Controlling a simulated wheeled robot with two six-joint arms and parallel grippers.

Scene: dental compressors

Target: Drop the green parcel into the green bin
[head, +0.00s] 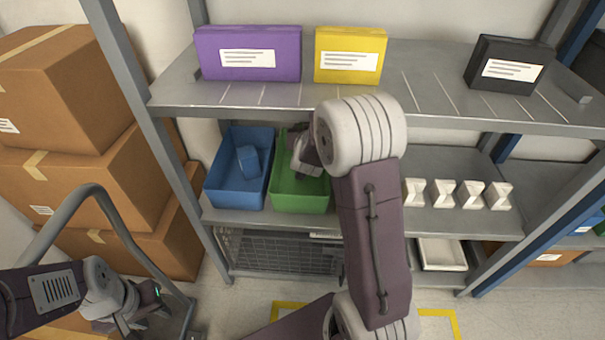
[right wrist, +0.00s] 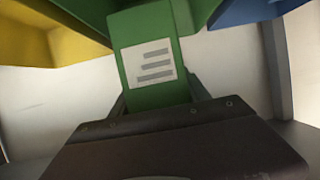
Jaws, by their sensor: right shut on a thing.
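The green bin (head: 301,198) stands on the middle shelf, right of the blue bin. My right gripper (head: 307,158) is over the green bin, partly hidden by my own right arm. In the right wrist view it is shut on the green parcel (right wrist: 143,92), which has a white label with grey lines. The parcel is hidden in the head view. I cannot tell how far it is above the bin floor. My left gripper (head: 143,306) is low at the lower left, away from the shelf; its jaws are too small to read.
The blue bin (head: 226,188) holds a blue parcel (head: 248,161). Purple (head: 248,72), yellow (head: 350,38) and black (head: 508,66) boxes stand on the upper shelf. Several white items (head: 443,194) stand right of my arm. Cardboard boxes (head: 66,90) are stacked at left.

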